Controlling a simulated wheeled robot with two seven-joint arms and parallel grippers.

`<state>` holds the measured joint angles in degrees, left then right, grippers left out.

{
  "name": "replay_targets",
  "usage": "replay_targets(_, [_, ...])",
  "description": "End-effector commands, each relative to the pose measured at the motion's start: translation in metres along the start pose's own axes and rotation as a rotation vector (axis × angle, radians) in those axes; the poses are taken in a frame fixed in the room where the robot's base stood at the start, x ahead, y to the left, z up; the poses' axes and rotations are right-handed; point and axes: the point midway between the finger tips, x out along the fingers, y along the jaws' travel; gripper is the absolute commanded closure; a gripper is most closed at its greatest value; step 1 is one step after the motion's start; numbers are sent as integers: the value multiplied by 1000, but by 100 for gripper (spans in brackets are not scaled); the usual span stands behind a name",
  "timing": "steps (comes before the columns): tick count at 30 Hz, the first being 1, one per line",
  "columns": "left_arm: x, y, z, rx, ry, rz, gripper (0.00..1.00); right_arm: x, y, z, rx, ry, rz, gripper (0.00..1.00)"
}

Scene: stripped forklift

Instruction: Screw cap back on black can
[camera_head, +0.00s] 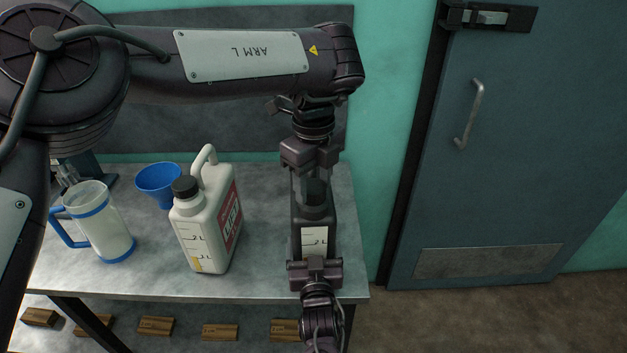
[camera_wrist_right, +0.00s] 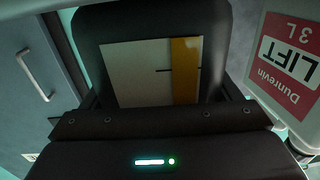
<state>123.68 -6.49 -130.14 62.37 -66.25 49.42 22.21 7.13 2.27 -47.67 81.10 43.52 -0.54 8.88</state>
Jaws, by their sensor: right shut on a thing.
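The black can (camera_head: 314,241), with a white 2 L label, stands upright on the metal bench at its right end. My right gripper (camera_head: 315,267) is shut on the can's body from the front. In the right wrist view the can (camera_wrist_right: 150,72) fills the space between the fingers, its white and yellow label facing the camera. My left gripper (camera_head: 314,188) points straight down over the can's top, fingers at the neck. The cap cannot be made out; the fingers hide that spot, and I cannot tell whether they close on anything.
A white LIFT jug (camera_head: 208,225) with a black cap stands left of the can; it also shows in the wrist view (camera_wrist_right: 288,65). A blue funnel (camera_head: 159,184) and a clear measuring jug (camera_head: 100,222) stand further left. Wooden blocks (camera_head: 220,332) lie below. A door (camera_head: 500,150) is right.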

Motion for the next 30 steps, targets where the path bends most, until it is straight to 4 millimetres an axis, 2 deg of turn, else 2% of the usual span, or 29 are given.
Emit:
replay_targets(1, [0, 0, 0, 0, 0, 1, 69, 0, 0, 0, 1, 1, -1, 80])
replay_targets(4, [0, 0, 0, 0, 0, 1, 80, 0, 0, 0, 1, 1, -1, 80])
replay_targets(9, [0, 0, 0, 0, 0, 1, 80, 0, 0, 0, 1, 1, -1, 80])
replay_targets(10, [0, 0, 0, 0, 0, 2, 52, 0, 0, 0, 1, 1, -1, 80])
replay_targets(15, [0, 0, 0, 1, 0, 1, 29, 0, 0, 0, 1, 1, 0, 80])
replay_targets(25, [-3, 0, 0, 1, -1, 0, 27, 0, 0, 0, 1, 1, 0, 80])
replay_targets(30, [-26, -1, 0, 0, -4, -3, 27, 0, 0, 0, 1, 1, 0, 80])
